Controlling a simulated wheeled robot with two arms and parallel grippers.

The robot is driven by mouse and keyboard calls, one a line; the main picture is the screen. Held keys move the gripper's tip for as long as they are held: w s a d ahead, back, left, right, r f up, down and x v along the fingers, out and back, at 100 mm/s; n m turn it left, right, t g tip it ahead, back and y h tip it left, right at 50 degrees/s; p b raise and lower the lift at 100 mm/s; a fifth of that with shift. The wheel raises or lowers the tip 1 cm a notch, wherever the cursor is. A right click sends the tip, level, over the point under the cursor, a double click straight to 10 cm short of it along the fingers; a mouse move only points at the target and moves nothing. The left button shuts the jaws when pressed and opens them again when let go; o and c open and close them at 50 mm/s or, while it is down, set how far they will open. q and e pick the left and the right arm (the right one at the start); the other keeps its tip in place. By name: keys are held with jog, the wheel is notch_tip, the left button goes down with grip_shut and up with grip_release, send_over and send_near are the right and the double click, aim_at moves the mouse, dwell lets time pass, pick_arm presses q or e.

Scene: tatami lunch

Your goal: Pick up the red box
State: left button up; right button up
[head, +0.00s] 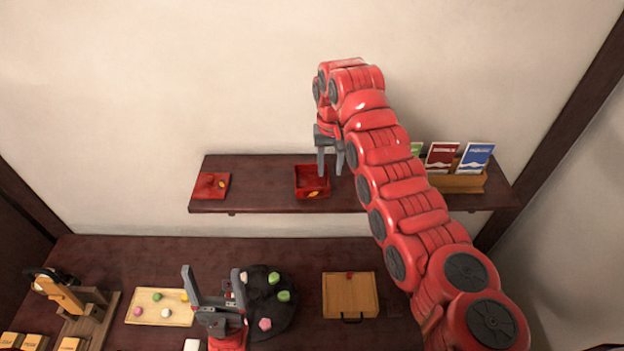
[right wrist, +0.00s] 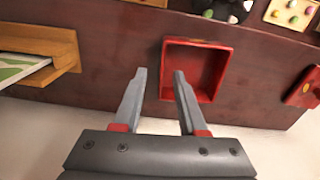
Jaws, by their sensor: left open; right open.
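The red box (head: 312,192) is an open-topped red box on the dark wall shelf, with a yellow mark on its front. It also shows in the right wrist view (right wrist: 226,48), its inside empty where I can see it. My right gripper (head: 330,172) is open just above the box's right side in the head view. In the right wrist view its fingers (right wrist: 157,75) are apart, with the box ahead and to the right, and nothing between them. My left gripper (head: 213,290) is open and empty, low over the lower table.
A red lid-like piece (head: 212,185) lies on the shelf (head: 262,177) at left. A wooden holder (head: 460,183) with packets stands at right. Below are a sweets tray (head: 146,318), a dark round plate (head: 283,312) and a wooden box (head: 350,295).

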aim_at(312, 181)
notch_tip(312, 181, down, 3)
jog(key=shift+w+a+r+p, duration=0.1)
jog(key=shift+p, duration=0.95)
jog(key=shift+f, duration=0.4)
grip_shut()
